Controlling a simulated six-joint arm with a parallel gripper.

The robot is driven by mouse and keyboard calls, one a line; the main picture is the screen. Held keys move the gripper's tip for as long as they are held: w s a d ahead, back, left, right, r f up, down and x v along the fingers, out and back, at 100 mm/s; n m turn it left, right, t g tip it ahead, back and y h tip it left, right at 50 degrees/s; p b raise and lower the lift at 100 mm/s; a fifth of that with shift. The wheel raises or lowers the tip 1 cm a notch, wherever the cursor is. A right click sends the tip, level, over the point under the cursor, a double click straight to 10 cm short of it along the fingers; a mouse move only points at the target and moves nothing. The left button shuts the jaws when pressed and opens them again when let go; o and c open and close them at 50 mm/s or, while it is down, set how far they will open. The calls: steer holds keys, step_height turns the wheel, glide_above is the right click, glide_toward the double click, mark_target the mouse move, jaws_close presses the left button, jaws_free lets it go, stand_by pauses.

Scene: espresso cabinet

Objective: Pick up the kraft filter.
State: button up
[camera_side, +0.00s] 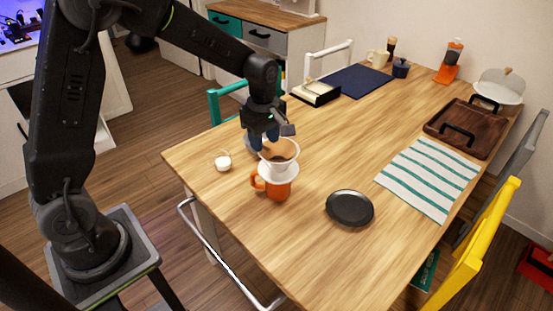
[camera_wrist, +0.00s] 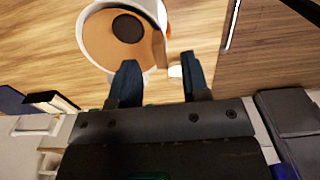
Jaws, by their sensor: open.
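The kraft filter (camera_side: 280,149) is a brown paper cone seated in a white dripper (camera_side: 279,171). The dripper stands upright on an orange mug (camera_side: 276,189) near the table's near left corner. My gripper (camera_side: 263,139) is just above the filter's rim, on its left back side. In the wrist view the filter (camera_wrist: 102,42) shows as a brown round with a dark disc inside. A narrow brown tab sticks out past the white rim on its right. My gripper (camera_wrist: 161,78) is open there, with two dark blue fingers apart and the tab a little ahead of them, not between them.
A small glass with white contents (camera_side: 222,162) stands left of the mug. A black plate (camera_side: 349,208) lies to its right. A striped cloth (camera_side: 428,178), a brown tray (camera_side: 468,124) and a navy mat (camera_side: 356,81) lie farther off. The middle of the table is clear.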

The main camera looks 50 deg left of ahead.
mark_target(265, 147)
step_height(265, 147, down, 4)
steer(key=shift+r, duration=0.2)
jaws_close()
stand_by(0.4)
